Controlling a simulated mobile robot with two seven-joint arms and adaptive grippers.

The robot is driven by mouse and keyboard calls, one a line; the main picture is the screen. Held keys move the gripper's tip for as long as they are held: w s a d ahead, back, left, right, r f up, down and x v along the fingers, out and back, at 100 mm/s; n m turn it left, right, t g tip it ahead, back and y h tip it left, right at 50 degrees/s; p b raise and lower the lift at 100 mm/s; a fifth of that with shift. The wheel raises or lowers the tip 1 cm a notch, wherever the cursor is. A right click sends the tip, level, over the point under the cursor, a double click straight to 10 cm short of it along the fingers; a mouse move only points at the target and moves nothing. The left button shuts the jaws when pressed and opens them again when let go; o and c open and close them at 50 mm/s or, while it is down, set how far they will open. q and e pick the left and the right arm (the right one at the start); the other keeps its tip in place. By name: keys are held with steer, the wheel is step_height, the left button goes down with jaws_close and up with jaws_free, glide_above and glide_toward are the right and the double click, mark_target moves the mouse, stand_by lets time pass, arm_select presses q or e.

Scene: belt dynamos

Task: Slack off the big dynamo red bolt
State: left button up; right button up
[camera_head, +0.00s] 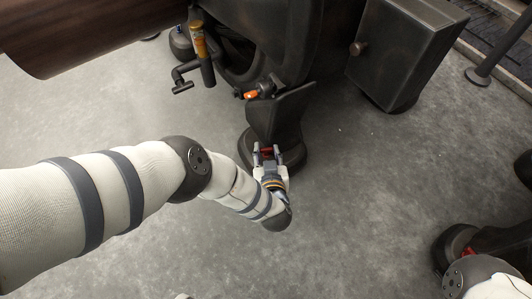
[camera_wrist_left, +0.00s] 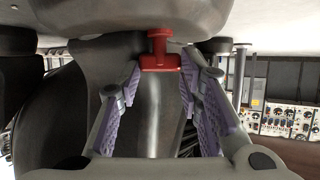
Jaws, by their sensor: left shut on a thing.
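The big dynamo (camera_head: 300,40) is a dark machine at the top of the head view. Its foot (camera_head: 292,157) stands on the grey floor. My right gripper is out of view.
An orange-handled crank (camera_head: 198,45) and an orange part (camera_head: 251,94) project from the dynamo's left and front. The floor between is clear.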

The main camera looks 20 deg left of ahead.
arm_select(q)
steer(key=shift+w+n+g+y+b, duration=0.15)
steer(key=shift+n+g+y+b, duration=0.15)
steer(key=shift+n+y+b, duration=0.25)
steer(key=o, duration=1.2)
steer(key=shift+c, duration=0.2)
steer(key=v, duration=1.2)
steer(key=shift+d, duration=0.1)
steer(key=shift+c, duration=0.3)
